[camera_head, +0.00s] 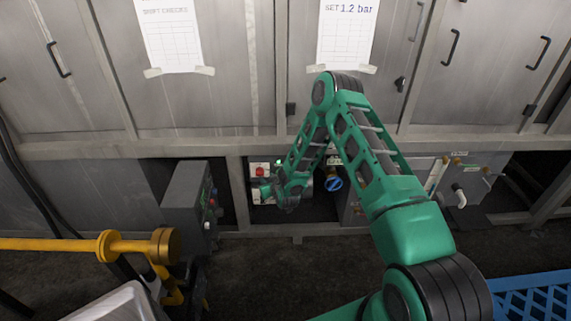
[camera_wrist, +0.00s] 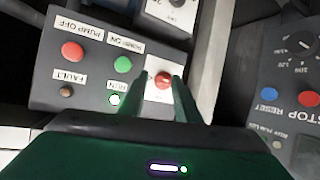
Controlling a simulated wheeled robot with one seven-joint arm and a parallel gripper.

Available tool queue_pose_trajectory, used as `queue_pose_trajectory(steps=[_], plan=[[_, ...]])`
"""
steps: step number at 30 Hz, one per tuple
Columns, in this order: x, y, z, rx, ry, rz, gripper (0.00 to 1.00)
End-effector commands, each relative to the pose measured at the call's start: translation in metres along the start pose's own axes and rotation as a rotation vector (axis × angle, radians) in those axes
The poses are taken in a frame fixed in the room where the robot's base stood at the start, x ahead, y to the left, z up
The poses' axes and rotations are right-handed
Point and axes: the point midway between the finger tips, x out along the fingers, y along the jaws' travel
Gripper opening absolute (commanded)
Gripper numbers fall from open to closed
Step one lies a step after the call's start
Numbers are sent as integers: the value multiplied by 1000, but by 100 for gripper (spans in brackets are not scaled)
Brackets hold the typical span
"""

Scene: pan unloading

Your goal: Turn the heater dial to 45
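No dial carries a readable heater label. In the wrist view, a dark round dial (camera_wrist: 303,42) with small numbers around it sits on a grey panel at the right edge. A second dial (camera_wrist: 178,3) on a white plate is cut off at the top. My gripper (camera_wrist: 161,82) has its two dark green fingers apart, with nothing seen held. Between the fingertips shows a small red knob (camera_wrist: 163,77) on a white plate; I cannot tell whether they touch it.
The button panel (camera_wrist: 85,85) has red and green buttons and lamps beside the fingers. Blue and red buttons lie right. In the head view, a grey control box (camera_head: 187,197) and yellow pipe (camera_head: 60,244) stand left, a blue valve knob (camera_head: 333,184) right of my arm's end.

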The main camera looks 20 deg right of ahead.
Motion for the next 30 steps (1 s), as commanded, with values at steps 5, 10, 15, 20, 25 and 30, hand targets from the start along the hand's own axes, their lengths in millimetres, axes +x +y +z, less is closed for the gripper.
queue_pose_trajectory(steps=[5,10,15,20,25,30], plan=[[-9,16,-21,-17,-46,-1,30],[-20,31,-36,-31,-93,2,30],[-34,46,-52,-41,-142,9,30],[-47,60,-63,-47,-185,17,30],[-58,71,-72,-50,-217,26,30],[-63,76,-74,-51,-233,29,30]])
